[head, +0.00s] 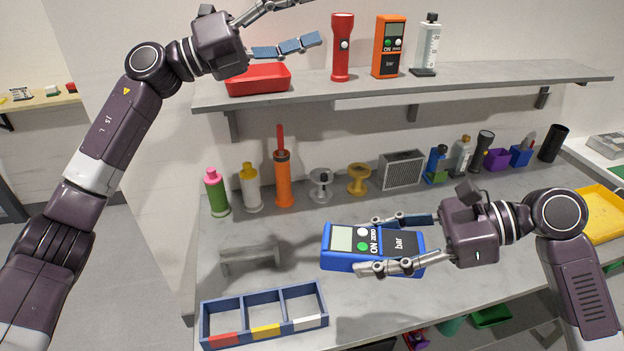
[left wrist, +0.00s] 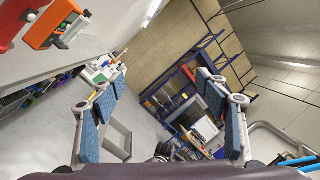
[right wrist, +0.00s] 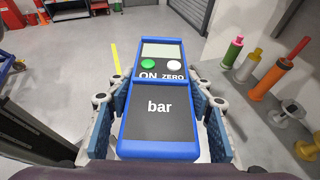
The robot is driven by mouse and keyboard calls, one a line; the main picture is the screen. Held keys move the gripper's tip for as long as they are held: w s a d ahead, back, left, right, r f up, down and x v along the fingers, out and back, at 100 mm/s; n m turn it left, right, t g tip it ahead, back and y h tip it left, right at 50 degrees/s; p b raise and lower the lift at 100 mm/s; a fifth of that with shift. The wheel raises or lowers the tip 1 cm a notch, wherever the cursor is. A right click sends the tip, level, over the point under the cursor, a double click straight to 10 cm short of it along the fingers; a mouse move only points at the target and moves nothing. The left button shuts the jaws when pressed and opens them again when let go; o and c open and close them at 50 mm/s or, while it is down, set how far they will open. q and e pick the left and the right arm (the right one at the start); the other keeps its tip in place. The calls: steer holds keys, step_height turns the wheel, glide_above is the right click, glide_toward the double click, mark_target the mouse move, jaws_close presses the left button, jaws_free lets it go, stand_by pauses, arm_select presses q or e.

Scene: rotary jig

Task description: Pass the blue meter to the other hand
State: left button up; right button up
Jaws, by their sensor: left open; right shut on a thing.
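The blue meter (head: 345,262) has a screen, a green and a white button, and the word "bar" on a dark panel. My right gripper (head: 388,246) is shut on the meter's "bar" end and holds it above the workbench. In the right wrist view the meter (right wrist: 158,110) lies between both fingers, its screen end pointing away from the palm. My left gripper (head: 305,22) is open and empty, high at the upper left near the shelf, well apart from the meter. Its upper finger is partly cut off in the head view. Its spread fingers show in the left wrist view (left wrist: 165,105).
The shelf (head: 450,88) holds a red tray (head: 258,79), a red torch (head: 342,48), an orange meter (head: 388,46) and a bottle. Several bottles and spools line the bench's back. A three-part tray (head: 262,296) and a grey stand (head: 250,256) are at the bench's left front.

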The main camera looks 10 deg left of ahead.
arm_select(q)
steer(key=s+d+f+m+g+y, duration=0.2)
steer(key=s+d+m+g, duration=0.35)
steer(key=s+d, duration=0.2)
steer(key=m+g+y, duration=0.3)
steer(key=m+y, duration=0.7)
steer(key=y, duration=0.3)
glide_toward(340, 238)
steer(key=shift+n, duration=0.25)
steer(key=x, duration=1)
steer(key=shift+d+f, duration=0.1)
steer(key=shift+f, duration=0.25)
steer(key=c, duration=1.2)
steer(key=shift+c, duration=0.9)
arm_select(e)
steer(key=o, duration=1.4)
